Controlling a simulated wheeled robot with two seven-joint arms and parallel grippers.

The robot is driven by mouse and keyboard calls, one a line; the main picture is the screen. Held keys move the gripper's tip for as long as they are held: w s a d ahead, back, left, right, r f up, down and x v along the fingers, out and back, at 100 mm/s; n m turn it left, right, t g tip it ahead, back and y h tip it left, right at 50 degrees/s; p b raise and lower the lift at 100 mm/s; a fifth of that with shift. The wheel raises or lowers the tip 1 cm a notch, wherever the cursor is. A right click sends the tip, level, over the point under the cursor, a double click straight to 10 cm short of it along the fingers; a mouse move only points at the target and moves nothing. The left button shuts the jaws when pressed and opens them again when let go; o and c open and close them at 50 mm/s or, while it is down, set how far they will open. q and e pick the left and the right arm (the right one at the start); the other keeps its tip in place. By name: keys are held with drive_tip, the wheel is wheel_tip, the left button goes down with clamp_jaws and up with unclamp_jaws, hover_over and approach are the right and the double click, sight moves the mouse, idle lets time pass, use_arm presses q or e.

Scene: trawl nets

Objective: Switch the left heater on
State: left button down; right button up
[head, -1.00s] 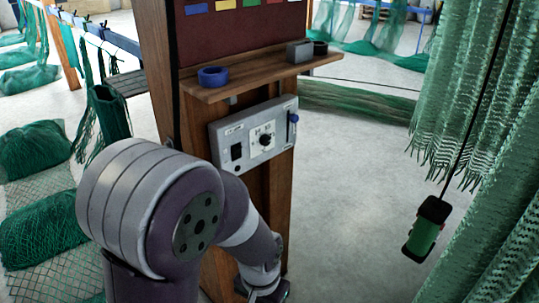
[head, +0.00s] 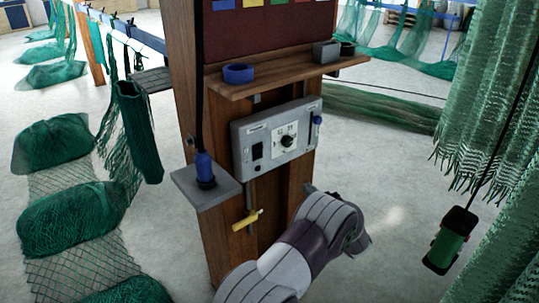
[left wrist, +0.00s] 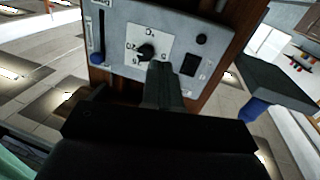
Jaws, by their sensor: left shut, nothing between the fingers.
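A grey control panel (head: 277,138) is fixed to a wooden post. It has a black rocker switch (head: 257,152), a round black dial (head: 288,141) on a white scale, and a blue-handled slider (head: 316,127). No heater can be made out, and the lettering is too small to read. The left wrist view shows the panel upside down, with the dial (left wrist: 147,52), the rocker (left wrist: 190,64) and the slider (left wrist: 97,38). My left gripper (left wrist: 162,75) is shut and empty, its fingertips close to the dial; contact cannot be told. In the head view my arm hides its fingers. My right gripper is not in view.
A blue plug-like thing (head: 204,167) stands on a small grey ledge (head: 188,189) left of the panel, with a yellow handle (head: 247,220) below. A wooden shelf (head: 285,74) juts out above. A green pendant control (head: 449,241) and nets (head: 490,90) hang at right.

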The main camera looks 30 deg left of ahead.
use_arm(q)
drive_tip(key=s+r+g+y, duration=0.1)
drive_tip(key=s+a+r+n+g+y, duration=0.1)
drive_tip(key=r, duration=0.1)
drive_tip(key=s+r+y, duration=0.1)
drive_tip(key=shift+s+a+r+n+g+y, duration=0.25)
drive_tip(key=shift+a+n+g+y, duration=0.1)
drive_tip(key=shift+n+g+y, duration=0.05)
drive_tip(key=p, duration=0.3)
approach(263, 147)
drive_tip(key=x, duration=0.7)
drive_tip(key=shift+s, duration=0.1)
